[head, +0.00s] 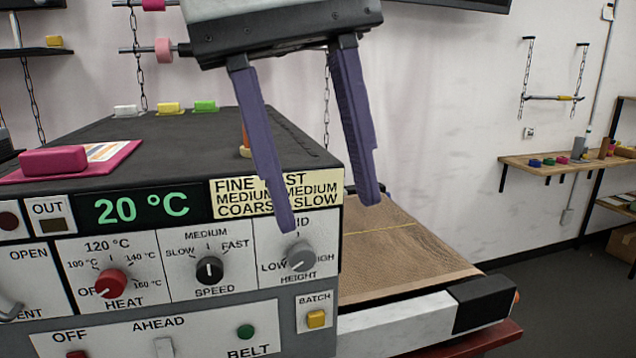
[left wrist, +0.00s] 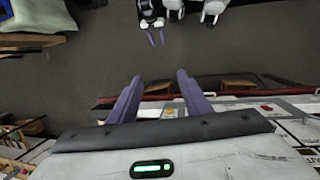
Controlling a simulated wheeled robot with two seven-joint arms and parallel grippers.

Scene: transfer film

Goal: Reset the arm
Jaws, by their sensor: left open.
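My left gripper (head: 332,215) hangs from the top of the head view, its two purple fingers spread apart with nothing between them. It is in front of the machine's right end, with one finger over the panel near the grey height knob (head: 301,257) and the other over the start of the mesh belt (head: 405,240). Its fingers also show in the left wrist view (left wrist: 158,95), apart and empty, above the machine's edge and the grey floor. In the left wrist view another pair of small purple fingers (left wrist: 156,37) shows at the top. My right gripper is not in the head view.
The machine's control panel (head: 150,245) fills the lower left, with a red heat knob (head: 111,283), a black speed knob (head: 209,270) and a display reading 20 °C. A pink block (head: 53,161) lies on a pink board on top. A wooden shelf (head: 560,162) hangs at right.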

